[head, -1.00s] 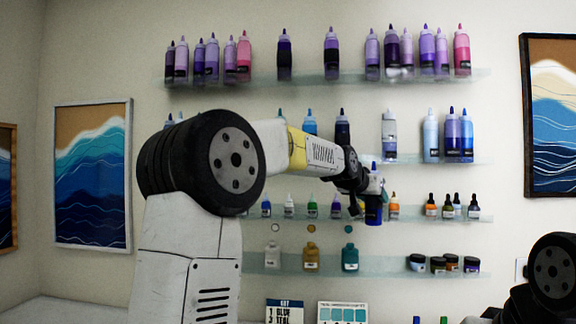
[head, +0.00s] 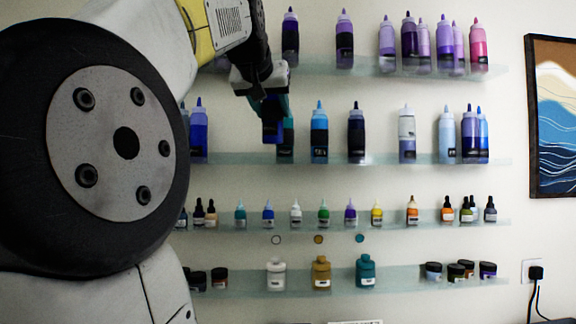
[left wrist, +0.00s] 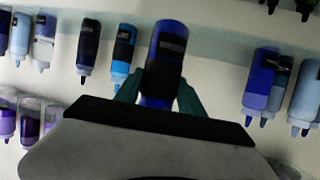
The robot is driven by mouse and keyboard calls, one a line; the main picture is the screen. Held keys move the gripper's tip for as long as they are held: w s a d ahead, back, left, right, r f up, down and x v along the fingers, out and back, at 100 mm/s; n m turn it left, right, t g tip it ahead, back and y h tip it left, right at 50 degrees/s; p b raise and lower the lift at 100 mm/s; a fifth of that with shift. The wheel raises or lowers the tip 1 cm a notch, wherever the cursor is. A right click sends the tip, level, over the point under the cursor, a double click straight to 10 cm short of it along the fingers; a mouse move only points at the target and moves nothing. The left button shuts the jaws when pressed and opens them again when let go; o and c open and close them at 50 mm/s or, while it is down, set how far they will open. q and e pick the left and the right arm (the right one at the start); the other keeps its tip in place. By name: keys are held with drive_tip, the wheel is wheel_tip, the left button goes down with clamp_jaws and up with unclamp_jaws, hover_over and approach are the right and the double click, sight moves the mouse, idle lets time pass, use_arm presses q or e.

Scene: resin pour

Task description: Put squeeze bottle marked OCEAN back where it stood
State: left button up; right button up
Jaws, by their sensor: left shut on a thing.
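My left gripper (head: 268,103) is shut on a dark blue squeeze bottle (head: 272,132). It holds the bottle roughly upright in front of the second shelf, overlapping a dark teal bottle (head: 287,143) in the head view. In the upside-down left wrist view the held bottle (left wrist: 167,50) sits between the green fingertips. Its dark label is not readable. Whether its base touches the shelf cannot be told. The second shelf (head: 240,159) shows a bare stretch between the blue bottle (head: 198,132) at left and the dark teal one. My right gripper is out of view.
A blue bottle with a black band (head: 319,133) and a navy bottle (head: 356,135) stand right of the dark teal one. More bottles crowd the top shelf (head: 375,68) above. Small dropper bottles line the third shelf (head: 325,227). My left arm hides the left side.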

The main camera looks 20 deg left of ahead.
use_arm(q)
drive_tip(key=shift+s+a+r, duration=0.35)
drive_tip(key=shift+s+a, duration=0.05)
drive_tip(key=shift+s, duration=0.15)
drive_tip(key=shift+a, duration=0.35)
drive_tip(key=shift+w+a+f, duration=0.8)
drive_tip(key=shift+w+a, duration=0.85)
drive_tip(key=shift+a, duration=0.3)
drive_tip(key=shift+w+a+f, duration=0.8)
drive_tip(key=shift+w+a, duration=0.85)
drive_tip(key=shift+a, duration=0.3)
drive_tip(key=shift+w+a+f, duration=0.8)
drive_tip(key=shift+w+a, duration=0.85)
drive_tip(key=shift+a, duration=0.3)
drive_tip(key=shift+f, duration=0.15)
drive_tip(key=o, duration=1.3)
drive_tip(key=shift+o, duration=0.2)
